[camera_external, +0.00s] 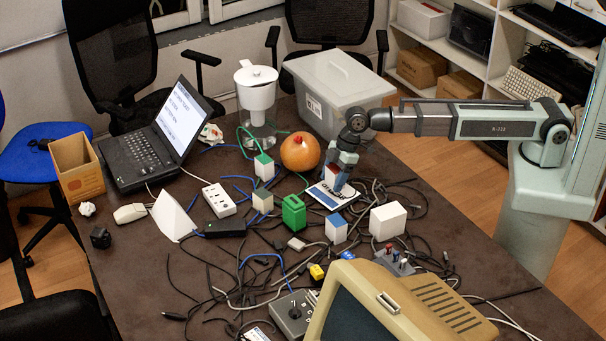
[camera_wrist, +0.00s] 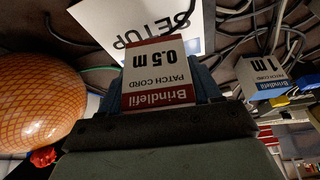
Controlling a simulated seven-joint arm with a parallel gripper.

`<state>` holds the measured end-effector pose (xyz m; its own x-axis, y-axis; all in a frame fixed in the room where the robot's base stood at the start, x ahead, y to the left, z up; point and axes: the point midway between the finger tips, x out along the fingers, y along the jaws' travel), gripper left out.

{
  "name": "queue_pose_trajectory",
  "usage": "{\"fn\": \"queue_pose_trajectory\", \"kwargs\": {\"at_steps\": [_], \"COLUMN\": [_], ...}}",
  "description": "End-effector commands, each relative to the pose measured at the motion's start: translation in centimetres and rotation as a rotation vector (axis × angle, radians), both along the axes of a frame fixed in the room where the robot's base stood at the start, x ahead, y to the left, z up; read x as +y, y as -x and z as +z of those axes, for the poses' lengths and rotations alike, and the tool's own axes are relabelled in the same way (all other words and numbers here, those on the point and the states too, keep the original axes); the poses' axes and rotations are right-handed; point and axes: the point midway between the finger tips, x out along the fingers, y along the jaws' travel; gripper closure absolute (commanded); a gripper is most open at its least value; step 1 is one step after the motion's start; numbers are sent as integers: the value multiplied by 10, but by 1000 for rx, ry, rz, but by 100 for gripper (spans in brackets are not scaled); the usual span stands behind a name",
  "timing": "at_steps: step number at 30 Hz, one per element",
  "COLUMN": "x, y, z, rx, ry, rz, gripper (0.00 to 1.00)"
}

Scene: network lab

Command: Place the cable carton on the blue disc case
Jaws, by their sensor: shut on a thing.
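My gripper (camera_external: 335,182) is shut on a small red and white carton (camera_external: 331,171). In the wrist view the carton (camera_wrist: 160,72) reads "Brindlefil PATCH CORD 0.5 m" and sits between the fingers. The disc case (camera_external: 325,199) lies flat on the table under my gripper, with a white face, dark lettering and some blue. In the wrist view the case (camera_wrist: 105,22) shows the word "SETUP" beyond the carton. The carton is over the case; I cannot tell whether it touches it. The arm and gripper hide part of both.
An orange round object (camera_external: 300,151) stands close behind left of the case. Cables cover much of the table. A grey bin (camera_external: 335,92) is behind.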

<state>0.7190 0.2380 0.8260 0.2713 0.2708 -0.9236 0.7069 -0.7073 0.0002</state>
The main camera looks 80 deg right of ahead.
Motion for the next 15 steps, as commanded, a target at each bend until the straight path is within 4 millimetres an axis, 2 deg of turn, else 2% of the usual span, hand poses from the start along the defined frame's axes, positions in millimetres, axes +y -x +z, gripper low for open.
{"fn": "queue_pose_trajectory", "kwargs": {"at_steps": [6,15], "x": [0,0], "y": [0,0], "z": [-24,-27], "rx": [1,0], "ry": [0,0], "rz": [0,0], "gripper": [72,72]}}
